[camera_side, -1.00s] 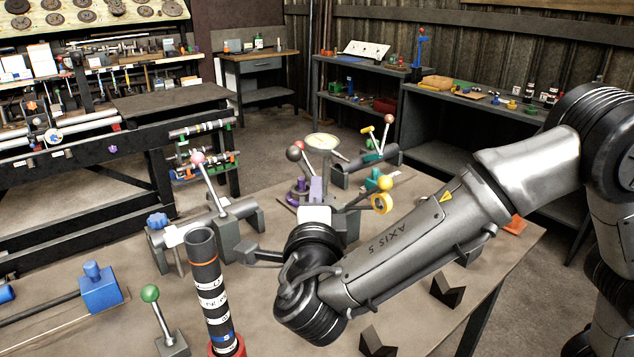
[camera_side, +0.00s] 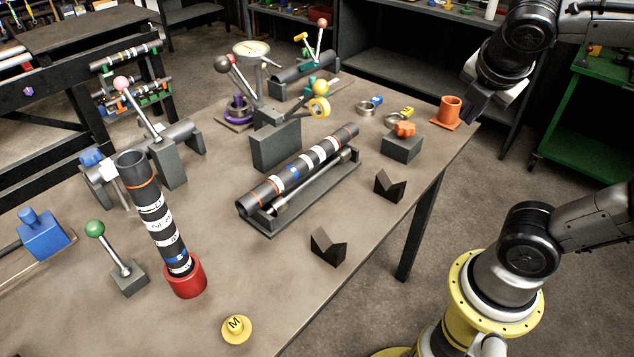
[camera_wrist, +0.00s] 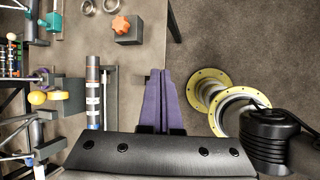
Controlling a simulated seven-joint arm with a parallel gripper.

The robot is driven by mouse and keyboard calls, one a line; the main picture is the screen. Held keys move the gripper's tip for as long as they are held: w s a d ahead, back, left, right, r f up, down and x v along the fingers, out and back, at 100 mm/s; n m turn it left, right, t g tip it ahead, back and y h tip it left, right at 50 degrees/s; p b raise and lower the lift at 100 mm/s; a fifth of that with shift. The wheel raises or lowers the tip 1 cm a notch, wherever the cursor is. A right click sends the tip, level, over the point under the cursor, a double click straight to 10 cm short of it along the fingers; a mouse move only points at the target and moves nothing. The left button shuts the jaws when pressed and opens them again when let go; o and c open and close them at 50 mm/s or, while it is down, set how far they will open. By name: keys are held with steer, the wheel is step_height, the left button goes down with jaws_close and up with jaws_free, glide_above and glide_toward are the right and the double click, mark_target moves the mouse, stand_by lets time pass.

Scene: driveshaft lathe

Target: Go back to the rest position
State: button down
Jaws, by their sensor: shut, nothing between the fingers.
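My gripper (camera_side: 474,104) is raised at the upper right in the side view, near the table's right edge and the orange cup. Its purple fingers (camera_wrist: 157,98) lie together in the wrist view, shut with nothing between them, pointing downward over the table edge and floor. A black banded shaft (camera_side: 300,168) lies in a grey cradle (camera_side: 318,205) on the table. Another banded shaft (camera_side: 157,215) stands tilted in a red holder (camera_side: 184,277). The gripper touches none of these.
The table (camera_side: 255,260) holds an orange cup (camera_side: 450,110), a grey block with an orange knob (camera_side: 402,147), two dark V-blocks (camera_side: 389,187), a yellow "M" button (camera_side: 236,329) and lever fixtures (camera_side: 165,160). A green cart (camera_side: 590,115) stands at the right.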

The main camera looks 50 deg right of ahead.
steer(key=a+f+m+t+y, duration=0.1)
steer(key=a+m, duration=0.3)
steer(key=m, duration=0.4)
steer(key=a+f+m+t+y, duration=0.1)
steer(key=a+m+y, duration=0.3)
steer(key=m, duration=0.4)
steer(key=shift+s+a+f+m+y, duration=0.3)
steer(key=shift+a+f, duration=0.3)
steer(key=shift+f, duration=0.3)
